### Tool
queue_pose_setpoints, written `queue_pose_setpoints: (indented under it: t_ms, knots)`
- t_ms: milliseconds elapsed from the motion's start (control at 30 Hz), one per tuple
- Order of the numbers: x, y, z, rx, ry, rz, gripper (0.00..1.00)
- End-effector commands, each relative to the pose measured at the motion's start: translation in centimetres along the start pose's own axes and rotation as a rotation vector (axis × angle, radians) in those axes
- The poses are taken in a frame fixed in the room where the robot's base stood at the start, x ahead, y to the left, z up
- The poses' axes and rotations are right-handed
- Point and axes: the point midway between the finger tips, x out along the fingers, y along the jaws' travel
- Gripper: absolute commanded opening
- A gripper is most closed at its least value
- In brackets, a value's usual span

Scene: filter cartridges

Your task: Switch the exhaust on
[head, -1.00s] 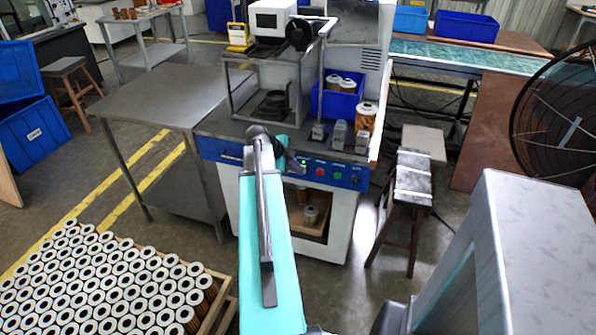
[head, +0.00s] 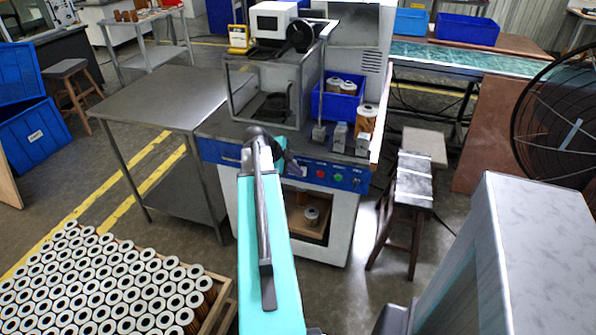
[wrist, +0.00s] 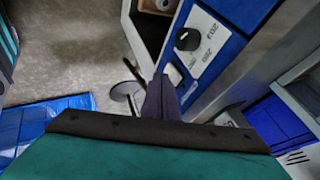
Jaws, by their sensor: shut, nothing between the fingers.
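A black rotary knob (wrist: 187,39) sits on a white label plate (wrist: 208,45) on a blue panel, in the wrist view. The print is too small to read, so I cannot tell which position the knob is at. In the head view, the blue control panel (head: 345,179) runs along the machine's front, and my arm's end covers part of it. My gripper (wrist: 160,92) is shut and empty, with its dark fingers pointing toward the panel. In the wrist picture the fingertips lie below and left of the knob, apart from it.
A red button (head: 320,173), a green button (head: 338,177) and a small knob (head: 356,181) are farther right on the panel. A steel table (head: 165,95) stands left of the machine, a stool (head: 412,185) right. Many filter cartridges (head: 110,270) fill the lower left.

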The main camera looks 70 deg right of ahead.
Motion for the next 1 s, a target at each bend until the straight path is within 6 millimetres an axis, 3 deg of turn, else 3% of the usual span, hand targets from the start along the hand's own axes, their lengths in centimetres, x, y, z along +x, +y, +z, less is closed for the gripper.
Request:
queue_pose_setpoints:
  t_ms: [267, 1000]
  knots:
    - [-1.5, 2.5, -0.2, -0.001, 0.0, -0.001, 0.0]
    - [-10.4, 1.8, -0.2, 0.0, 0.0, -0.002, 0.0]
